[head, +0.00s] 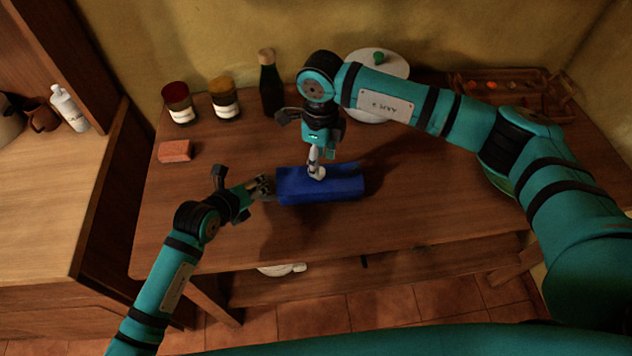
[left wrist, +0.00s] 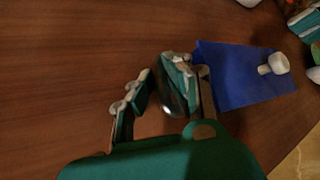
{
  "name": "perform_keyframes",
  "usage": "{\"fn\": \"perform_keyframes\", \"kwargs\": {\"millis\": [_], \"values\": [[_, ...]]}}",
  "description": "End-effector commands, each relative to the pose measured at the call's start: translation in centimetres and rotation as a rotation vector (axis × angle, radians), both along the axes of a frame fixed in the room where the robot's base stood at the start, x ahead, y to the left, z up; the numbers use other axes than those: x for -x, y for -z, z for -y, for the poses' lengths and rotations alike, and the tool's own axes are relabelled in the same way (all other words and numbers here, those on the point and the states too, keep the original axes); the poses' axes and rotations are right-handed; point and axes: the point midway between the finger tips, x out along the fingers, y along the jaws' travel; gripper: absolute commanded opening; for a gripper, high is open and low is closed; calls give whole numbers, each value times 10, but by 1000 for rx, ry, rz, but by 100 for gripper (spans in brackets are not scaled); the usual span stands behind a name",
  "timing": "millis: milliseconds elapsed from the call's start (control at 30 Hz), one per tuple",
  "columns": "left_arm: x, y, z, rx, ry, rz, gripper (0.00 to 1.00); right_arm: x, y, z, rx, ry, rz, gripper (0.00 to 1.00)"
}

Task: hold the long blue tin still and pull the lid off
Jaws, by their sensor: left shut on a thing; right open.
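The long blue tin (head: 345,186) lies on the wooden table, its long side running left to right. A pale knob (head: 318,174) stands on its top; it also shows in the left wrist view (left wrist: 276,64). I cannot make out a lid seam. My left gripper (head: 264,187) is shut on the tin's left end; in the left wrist view its fingers (left wrist: 158,92) have a dark, rounded part between them, beside the blue body (left wrist: 235,85). My right gripper (head: 316,160) is open, pointing down just over the knob. I cannot tell whether it touches the knob.
The table's front is clear.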

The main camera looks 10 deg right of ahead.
Motion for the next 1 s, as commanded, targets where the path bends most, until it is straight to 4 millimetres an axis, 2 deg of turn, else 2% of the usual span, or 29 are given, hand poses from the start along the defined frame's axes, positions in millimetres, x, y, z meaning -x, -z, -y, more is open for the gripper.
{"fn": "perform_keyframes", "kwargs": {"millis": [100, 300, 700, 1000], "values": [[0, 1, 0, -1, 1, -2, 0, 0, 16, 0, 2, 1, -1, 46], [0, 1, 0, -1, 1, -2, 0, 0, 33, 0, 0, 1, -1, 46], [0, 1, 0, -1, 1, -2, 0, 0, 38, 0, 0, 0, 0, 46], [1, 1, 0, -1, 1, -2, 0, 0, 37, 0, 0, 0, 0, 7]]}}
